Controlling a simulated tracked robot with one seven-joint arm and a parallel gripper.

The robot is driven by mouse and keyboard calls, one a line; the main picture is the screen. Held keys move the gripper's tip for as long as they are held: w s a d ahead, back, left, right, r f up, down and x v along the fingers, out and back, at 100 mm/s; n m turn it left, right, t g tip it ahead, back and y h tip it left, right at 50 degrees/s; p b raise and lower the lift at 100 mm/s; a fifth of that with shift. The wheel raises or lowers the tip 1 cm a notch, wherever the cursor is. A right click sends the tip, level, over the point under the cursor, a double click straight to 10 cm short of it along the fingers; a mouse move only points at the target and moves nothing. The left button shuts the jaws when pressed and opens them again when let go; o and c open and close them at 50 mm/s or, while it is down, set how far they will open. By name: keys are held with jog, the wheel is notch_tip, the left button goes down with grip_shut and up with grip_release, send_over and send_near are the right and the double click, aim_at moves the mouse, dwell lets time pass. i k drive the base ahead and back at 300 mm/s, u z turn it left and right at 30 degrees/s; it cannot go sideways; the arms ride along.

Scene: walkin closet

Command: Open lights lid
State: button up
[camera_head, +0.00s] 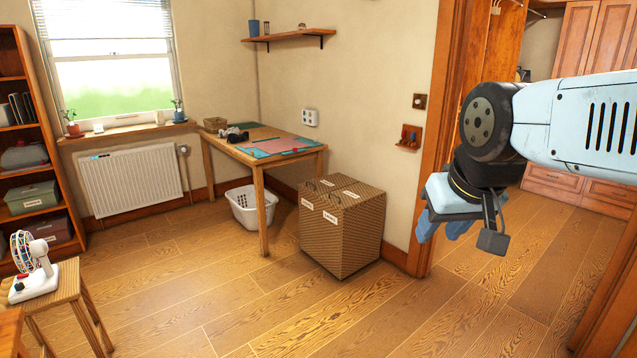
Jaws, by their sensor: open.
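A brown woven hamper (345,240) stands on the floor right of the table. Its top appears split into two lids, a left lid (322,186) and a right lid (352,192), both lying shut, each with a small dark handle. Two white labels are on its front, too small to read, so I cannot tell which lid is the lights one. My gripper (440,232) hangs at the right, pointing down, with light blue fingers. It is open, apart from the hamper and to its right; nothing shows between the fingers.
A wooden table (262,146) with a cutting mat stands behind left, a white basket (250,207) under it. A stool (60,290) holding a small fan is at lower left. A door frame (440,130) rises right of the hamper. The floor in front is clear.

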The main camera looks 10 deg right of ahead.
aim_at(320, 186)
jog(key=z, duration=0.05)
jog(key=i, duration=1.25)
jog(key=z, duration=0.2)
jog(key=i, duration=2.7)
jog(key=u, duration=0.2)
